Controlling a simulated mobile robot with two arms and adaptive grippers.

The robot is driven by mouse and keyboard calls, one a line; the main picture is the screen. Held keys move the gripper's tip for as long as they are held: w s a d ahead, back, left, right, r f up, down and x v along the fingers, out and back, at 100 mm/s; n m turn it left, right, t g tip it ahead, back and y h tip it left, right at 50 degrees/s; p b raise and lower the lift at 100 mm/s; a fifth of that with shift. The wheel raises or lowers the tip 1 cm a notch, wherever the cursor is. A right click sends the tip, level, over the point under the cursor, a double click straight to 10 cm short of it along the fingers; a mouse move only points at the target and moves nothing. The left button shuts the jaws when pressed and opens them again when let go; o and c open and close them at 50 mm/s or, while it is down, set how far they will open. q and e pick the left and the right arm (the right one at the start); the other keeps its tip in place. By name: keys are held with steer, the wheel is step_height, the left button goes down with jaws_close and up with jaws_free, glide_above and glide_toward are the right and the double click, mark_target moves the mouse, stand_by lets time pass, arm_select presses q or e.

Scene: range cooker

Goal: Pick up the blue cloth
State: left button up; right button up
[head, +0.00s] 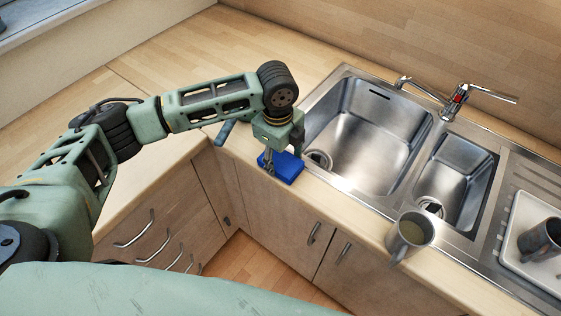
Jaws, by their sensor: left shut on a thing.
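The blue cloth (287,170) is a small, flat, folded blue piece at the front edge of the wooden counter, just left of the large sink basin. My left gripper (283,158) points down over it and is shut on it. The fingers cover part of the cloth. I cannot tell whether the cloth still touches the counter. My right gripper is not in view.
The steel double sink (370,135) with a tap (456,100) lies right of the cloth. A grey mug (409,236) stands at the counter's front edge. Another mug (541,241) sits in a white tray (519,232). The back left counter is clear.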

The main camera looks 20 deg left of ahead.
mark_target(281, 159)
arm_select(q)
steer(key=shift+r, duration=0.5)
step_height(281, 159, up, 2)
steer(key=shift+w+r+b, duration=0.1)
steer(key=shift+r+b, duration=0.15)
steer(key=shift+b, duration=0.4)
steer(key=s+d+r+b, duration=0.2)
steer(key=s+d+r, duration=0.3)
steer(key=d, duration=0.5)
steer(key=shift+s+d+r, duration=0.15)
steer(key=shift+s+r, duration=0.25)
steer(key=shift+r, duration=0.85)
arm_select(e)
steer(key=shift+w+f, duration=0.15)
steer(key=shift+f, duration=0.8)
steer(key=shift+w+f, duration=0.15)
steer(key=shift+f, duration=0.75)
